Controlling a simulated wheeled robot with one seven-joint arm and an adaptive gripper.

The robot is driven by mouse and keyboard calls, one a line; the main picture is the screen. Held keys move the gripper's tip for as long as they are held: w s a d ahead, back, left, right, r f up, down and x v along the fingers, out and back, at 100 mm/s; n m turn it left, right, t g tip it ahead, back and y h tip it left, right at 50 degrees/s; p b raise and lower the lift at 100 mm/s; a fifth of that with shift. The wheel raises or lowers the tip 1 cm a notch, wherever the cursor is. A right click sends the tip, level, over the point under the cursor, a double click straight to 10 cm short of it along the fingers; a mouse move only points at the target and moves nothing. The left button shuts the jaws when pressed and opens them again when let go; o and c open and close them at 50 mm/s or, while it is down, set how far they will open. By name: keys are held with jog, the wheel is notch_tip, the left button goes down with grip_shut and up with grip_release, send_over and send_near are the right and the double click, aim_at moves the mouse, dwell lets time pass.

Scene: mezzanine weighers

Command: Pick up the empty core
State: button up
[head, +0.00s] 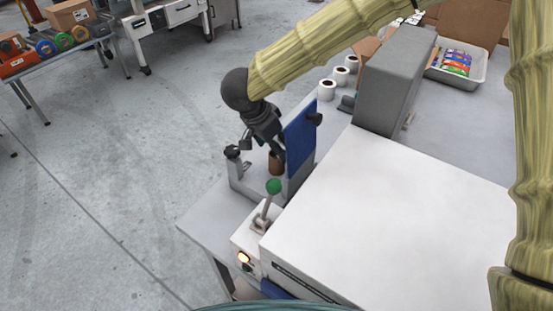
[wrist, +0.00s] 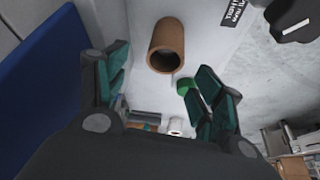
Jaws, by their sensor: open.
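The empty core is a short brown cardboard tube (wrist: 166,46). In the wrist view it lies ahead of the open fingers, a little above the gap between them, with its hollow end showing. In the head view the core (head: 276,163) sits low beside the blue panel, under my gripper. My gripper (head: 265,140) is open and empty, pointing down at the core. Its green-padded fingers (wrist: 155,90) are apart in the wrist view and do not touch the core. The core's lower part is partly hidden in the head view.
A blue panel (head: 300,137) stands close to the right of my gripper. A green-knobbed lever (head: 273,187) rises in front. A large white machine cover (head: 390,205) and a grey housing (head: 393,80) fill the right. White rolls (head: 327,90) stand behind. Open floor lies left.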

aim_at(277, 162)
jog(key=shift+w+f, duration=0.1)
jog(key=shift+f, duration=0.15)
jog(key=x, duration=0.1)
jog(key=p+x, duration=0.1)
jog(key=x, duration=0.1)
jog(key=shift+a+f+p, duration=0.25)
jog(key=shift+f+p, duration=0.05)
jog(key=shift+f, duration=0.1)
jog(key=shift+d+f, duration=0.15)
jog(key=shift+f, duration=0.4)
jog(key=c, duration=0.9)
